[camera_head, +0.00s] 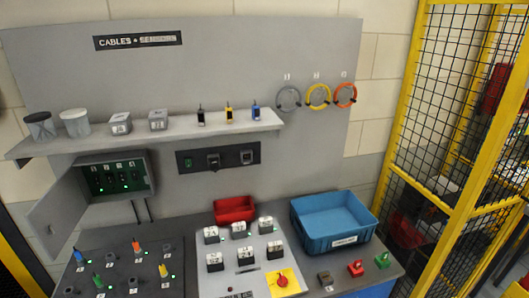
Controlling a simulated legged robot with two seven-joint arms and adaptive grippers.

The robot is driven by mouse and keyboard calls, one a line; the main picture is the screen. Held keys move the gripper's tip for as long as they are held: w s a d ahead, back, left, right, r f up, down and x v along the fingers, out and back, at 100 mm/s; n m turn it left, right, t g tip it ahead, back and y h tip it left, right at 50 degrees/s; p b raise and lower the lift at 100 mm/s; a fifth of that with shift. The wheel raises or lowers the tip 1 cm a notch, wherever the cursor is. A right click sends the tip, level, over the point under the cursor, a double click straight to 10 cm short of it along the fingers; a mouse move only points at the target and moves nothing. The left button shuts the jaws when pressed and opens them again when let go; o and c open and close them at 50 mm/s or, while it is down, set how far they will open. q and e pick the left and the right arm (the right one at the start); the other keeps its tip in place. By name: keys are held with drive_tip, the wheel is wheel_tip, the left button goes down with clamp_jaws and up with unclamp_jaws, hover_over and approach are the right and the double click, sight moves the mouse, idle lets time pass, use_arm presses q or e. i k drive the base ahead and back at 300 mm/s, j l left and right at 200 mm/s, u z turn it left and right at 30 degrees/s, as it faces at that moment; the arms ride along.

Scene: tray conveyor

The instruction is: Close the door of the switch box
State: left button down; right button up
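The grey switch box (150,172) is mounted on the wall panel below the shelf, at the left of the head view. Its door (57,212) stands open, swung out to the left and toward me. Inside the box several dark modules (118,178) with green lights show. Neither of my grippers is in view.
A shelf (180,131) with jars, boxes and small tools runs above the box. Below is a bench with a peg panel (120,272), a white switch panel (236,282), a red bin (235,209) and a blue bin (335,222). A yellow-framed mesh fence (400,105) stands right.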

sight(62, 207)
drive_tip(key=k+j, duration=0.15)
drive_tip(key=j, duration=0.25)
drive_tip(key=k+j, duration=0.1)
drive_tip(key=j, duration=0.35)
drive_tip(key=k+j, duration=0.15)
drive_tip(key=j, duration=0.25)
drive_tip(key=k+j, duration=0.1)
drive_tip(key=j, duration=0.3)
drive_tip(key=k+j, duration=0.15)
drive_tip(key=j, duration=0.3)
drive_tip(key=k+j, duration=0.15)
drive_tip(key=j, duration=0.25)
drive_tip(key=k+j, duration=0.1)
drive_tip(key=j, duration=0.35)
drive_tip(key=k+j, duration=0.15)
drive_tip(key=j, duration=0.25)
drive_tip(key=u, duration=0.05)
